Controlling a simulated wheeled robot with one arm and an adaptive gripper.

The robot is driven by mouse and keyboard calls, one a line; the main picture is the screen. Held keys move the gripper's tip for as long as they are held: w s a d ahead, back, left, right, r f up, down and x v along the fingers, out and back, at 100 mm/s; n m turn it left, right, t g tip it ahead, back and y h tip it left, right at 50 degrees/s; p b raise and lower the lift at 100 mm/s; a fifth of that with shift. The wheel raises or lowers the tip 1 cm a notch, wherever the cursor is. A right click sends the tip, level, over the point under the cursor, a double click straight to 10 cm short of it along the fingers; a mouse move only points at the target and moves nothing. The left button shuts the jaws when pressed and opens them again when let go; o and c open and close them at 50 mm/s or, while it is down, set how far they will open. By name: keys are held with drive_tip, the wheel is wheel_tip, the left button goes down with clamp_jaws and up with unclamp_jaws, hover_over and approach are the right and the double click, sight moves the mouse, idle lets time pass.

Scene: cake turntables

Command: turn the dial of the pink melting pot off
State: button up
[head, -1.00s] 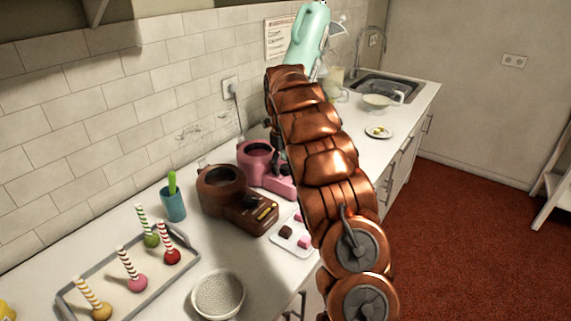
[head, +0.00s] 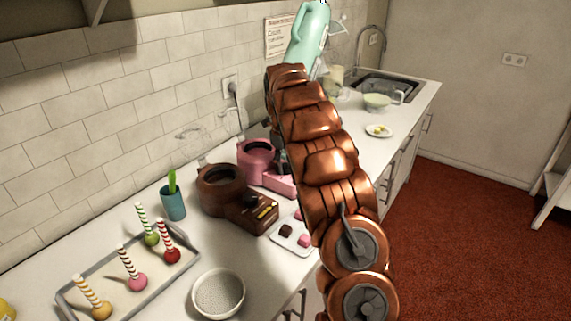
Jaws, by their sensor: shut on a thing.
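The pink melting pot (head: 257,153) stands on the counter against the tiled wall, with its front box (head: 279,182) toward the counter's front. My copper arm rises from the lower right and hides its right side. A small grey-dark part of my gripper (head: 282,158) shows beside the arm, low over the front box where the dial is. It is shut on the dial, which is itself mostly hidden. How far the dial is turned cannot be read.
A brown melting pot (head: 222,186) stands just left of the pink one. A small tray of cubes (head: 288,240), a white bowl (head: 217,294), a teal cup (head: 173,204) and a tray of striped sticks (head: 68,293) are nearby. A sink (head: 385,86) is at the back.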

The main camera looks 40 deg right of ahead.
drive_tip(key=n+b, duration=0.1)
drive_tip(key=n, duration=0.1)
drive_tip(key=n+b, duration=0.1)
drive_tip(key=shift+a+f+n, duration=0.15)
drive_tip(key=shift+n, duration=0.25)
drive_tip(key=n+b, duration=0.2)
drive_tip(key=n, duration=0.3)
drive_tip(key=shift+s+n+t+b, duration=0.1)
drive_tip(key=shift+n+t+b, duration=0.2)
drive_tip(key=shift+n+b, duration=0.1)
drive_tip(key=o, duration=1.1)
drive_tip(key=shift+o, duration=0.2)
